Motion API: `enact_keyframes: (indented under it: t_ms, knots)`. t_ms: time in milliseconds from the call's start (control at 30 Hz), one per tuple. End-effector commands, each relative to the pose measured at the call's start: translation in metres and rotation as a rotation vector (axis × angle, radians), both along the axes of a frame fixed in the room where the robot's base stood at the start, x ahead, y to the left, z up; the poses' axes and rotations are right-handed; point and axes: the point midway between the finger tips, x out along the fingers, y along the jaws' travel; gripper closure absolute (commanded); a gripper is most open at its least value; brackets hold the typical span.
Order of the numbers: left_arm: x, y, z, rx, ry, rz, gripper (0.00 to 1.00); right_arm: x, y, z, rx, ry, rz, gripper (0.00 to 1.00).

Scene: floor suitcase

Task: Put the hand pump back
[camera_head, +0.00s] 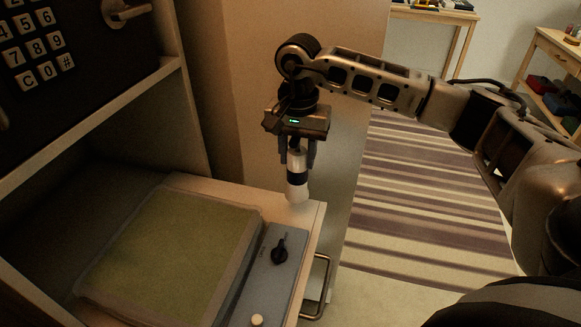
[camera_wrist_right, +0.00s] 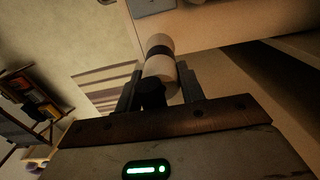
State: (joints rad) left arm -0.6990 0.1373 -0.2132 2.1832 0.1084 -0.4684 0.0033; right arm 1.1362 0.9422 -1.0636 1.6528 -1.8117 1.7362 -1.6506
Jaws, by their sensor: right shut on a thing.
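The hand pump (camera_head: 297,187) is a small white cylinder with a dark band. My right gripper (camera_head: 298,158) points down and is shut on its upper part. The pump hangs upright at the back right corner of a light wooden surface (camera_head: 308,215); I cannot tell whether its lower end touches the wood. In the right wrist view the pump (camera_wrist_right: 160,72) sits between the fingers of my right gripper (camera_wrist_right: 160,88), with its far end pointing away from the camera. My left gripper is not in view.
A flat case with a greenish top (camera_head: 175,245) lies on the wooden surface. Beside it a grey panel (camera_head: 262,282) carries a black knob (camera_head: 280,251) and a pale button. A metal handle (camera_head: 321,290) sticks out at the front. A keypad (camera_head: 35,45) is above left. A striped rug (camera_head: 430,190) lies right.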

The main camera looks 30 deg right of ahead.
Motion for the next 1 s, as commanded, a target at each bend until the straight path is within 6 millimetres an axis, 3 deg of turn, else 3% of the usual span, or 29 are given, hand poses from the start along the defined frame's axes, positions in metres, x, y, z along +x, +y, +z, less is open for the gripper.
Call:
enact_keyframes:
  t_ms: [300,500,867,900,967,1000]
  knots:
    - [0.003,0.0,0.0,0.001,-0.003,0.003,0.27,0.019,0.005,-0.023,0.001,-0.001,0.0,1.0]
    - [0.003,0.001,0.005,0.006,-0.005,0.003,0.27,0.018,0.004,-0.05,0.0,0.0,0.0,1.0]
    - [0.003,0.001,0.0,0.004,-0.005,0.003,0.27,0.018,0.004,-0.056,0.0,-0.001,0.0,1.0]
    - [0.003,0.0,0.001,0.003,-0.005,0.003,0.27,0.018,0.004,-0.057,0.0,-0.001,0.0,0.59]
    - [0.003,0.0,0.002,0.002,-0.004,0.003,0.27,0.018,0.004,-0.056,0.0,-0.001,0.0,0.42]
    - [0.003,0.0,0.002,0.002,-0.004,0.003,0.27,0.018,0.004,-0.056,0.0,0.0,0.0,0.4]
